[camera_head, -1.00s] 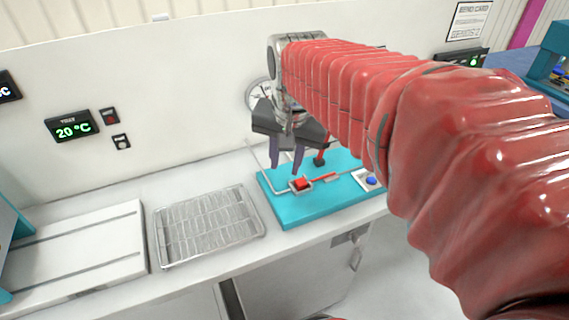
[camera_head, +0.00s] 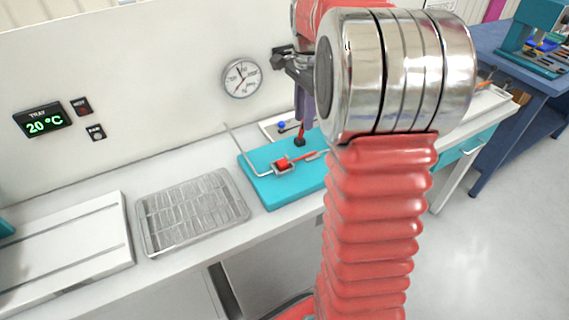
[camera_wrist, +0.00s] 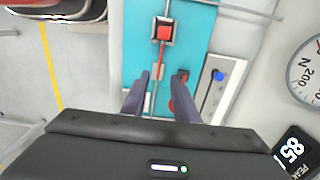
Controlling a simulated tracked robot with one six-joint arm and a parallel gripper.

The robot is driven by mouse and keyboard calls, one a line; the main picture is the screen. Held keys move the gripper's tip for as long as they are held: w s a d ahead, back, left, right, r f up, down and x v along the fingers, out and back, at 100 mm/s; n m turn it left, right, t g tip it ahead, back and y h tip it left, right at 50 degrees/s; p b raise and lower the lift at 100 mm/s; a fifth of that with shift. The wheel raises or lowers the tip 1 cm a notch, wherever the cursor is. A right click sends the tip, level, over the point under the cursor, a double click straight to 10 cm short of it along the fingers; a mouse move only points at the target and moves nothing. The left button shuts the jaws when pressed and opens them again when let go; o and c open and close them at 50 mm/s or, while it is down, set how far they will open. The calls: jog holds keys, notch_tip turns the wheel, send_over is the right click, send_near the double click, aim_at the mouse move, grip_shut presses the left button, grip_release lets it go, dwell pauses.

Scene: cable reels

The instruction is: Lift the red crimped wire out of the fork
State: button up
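The red crimped wire (camera_head: 311,157) runs from a red block in a grey frame (camera_head: 283,165) across the teal board (camera_head: 262,190). In the wrist view a short red stretch of the wire (camera_wrist: 161,54) leads from the red block to a small grey fork-like holder (camera_wrist: 158,71). My gripper (camera_wrist: 163,82) is open, its two purple fingers apart on either side of the wire's line near that holder. Its height above the board is unclear. In the head view my arm hides most of the gripper and the board's right part.
A red-and-black upright piece (camera_wrist: 182,77) stands close to the right finger. A box with a blue button (camera_wrist: 218,76) lies beside the board. A wire-mesh tray (camera_head: 192,208) is left of the board. The wall with a round gauge (camera_head: 241,77) is behind.

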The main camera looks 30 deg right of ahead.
jog(key=shift+f, duration=0.1)
send_over(300, 158)
jog(key=f, duration=0.8)
jog(key=shift+d+f, duration=0.2)
jog(key=shift+d, duration=0.1)
jog(key=shift+w+a+f, duration=0.1)
jog(key=shift+a+f, duration=0.05)
jog(key=shift+f, duration=1.15)
jog(key=shift+a+f, duration=0.1)
jog(key=shift+f, duration=1.2)
jog(key=shift+c, duration=0.7)
grip_shut()
